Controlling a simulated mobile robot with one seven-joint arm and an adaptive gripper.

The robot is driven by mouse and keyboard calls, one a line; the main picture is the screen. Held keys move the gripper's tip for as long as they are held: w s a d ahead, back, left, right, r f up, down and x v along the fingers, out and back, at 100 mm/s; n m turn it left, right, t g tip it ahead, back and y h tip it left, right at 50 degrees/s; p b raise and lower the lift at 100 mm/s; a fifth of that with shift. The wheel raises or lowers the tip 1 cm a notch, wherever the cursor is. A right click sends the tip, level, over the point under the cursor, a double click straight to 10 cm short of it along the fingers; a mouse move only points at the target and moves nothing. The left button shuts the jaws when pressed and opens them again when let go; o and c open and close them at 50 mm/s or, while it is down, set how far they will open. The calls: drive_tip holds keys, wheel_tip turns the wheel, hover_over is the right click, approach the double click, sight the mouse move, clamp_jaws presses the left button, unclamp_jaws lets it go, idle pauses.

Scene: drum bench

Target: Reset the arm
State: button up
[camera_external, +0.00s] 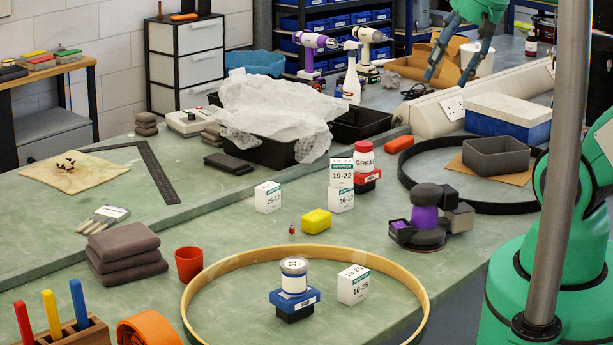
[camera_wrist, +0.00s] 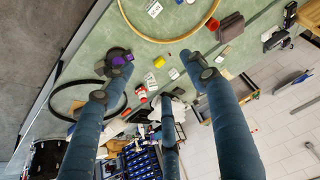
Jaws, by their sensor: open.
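My gripper (camera_external: 448,80) hangs from the green arm at the top right of the external view, high above the back of the bench (camera_external: 225,225). Its dark blue fingers are spread apart with nothing between them. In the wrist view the fingers (camera_wrist: 150,68) reach in from the bottom, wide apart and empty. Beyond them the bench lies well away from the fingertips, with a purple-and-black tool and a yellow block small in view. The gripper touches nothing that I can see.
A wooden hoop (camera_external: 202,271) surrounds a blue-based tin (camera_external: 294,300) and a white box (camera_external: 353,285). A dark hoop (camera_external: 409,181) lies around a grey tray (camera_external: 497,155). A grey pole (camera_external: 562,170) stands upright at the right. Drills and a spray bottle (camera_external: 352,80) stand at the back.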

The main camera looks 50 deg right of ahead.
wheel_tip(320, 180, down, 9)
drive_tip(key=b, duration=0.7)
drive_tip(key=shift+r+b, duration=0.2)
drive_tip(key=shift+b, duration=0.15)
idle(0.5)
